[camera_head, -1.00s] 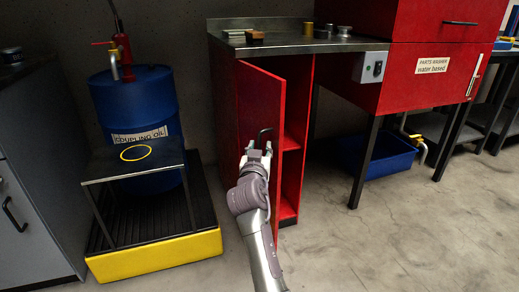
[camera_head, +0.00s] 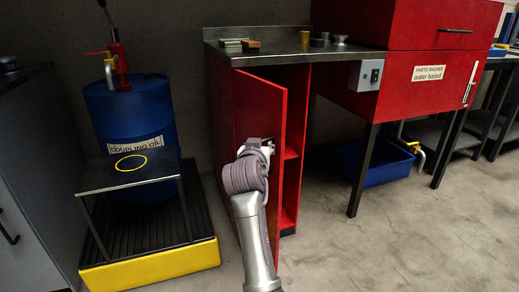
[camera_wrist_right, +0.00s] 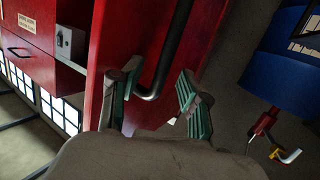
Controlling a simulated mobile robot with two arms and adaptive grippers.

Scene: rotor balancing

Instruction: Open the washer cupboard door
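The red washer cupboard door (camera_head: 268,112) stands partly open, with its free edge toward me and the red interior showing at its right. In the right wrist view, the dark bar handle (camera_wrist_right: 172,52) bends toward the door's red face (camera_wrist_right: 122,38). My right gripper (camera_head: 264,146) is at the door's outer face and covers the handle in the head view. In the right wrist view, its fingers (camera_wrist_right: 160,98) are apart, with the handle's bent end between them. Whether either finger touches the handle I cannot tell. My left gripper is not in view.
A blue oil drum (camera_head: 132,108) and a low stand (camera_head: 100,180) sit on a yellow-edged tray (camera_head: 150,264) at the left. The red parts washer (camera_head: 422,82) stands at the right, with a blue bin (camera_head: 385,167) under it. The floor at front right is clear.

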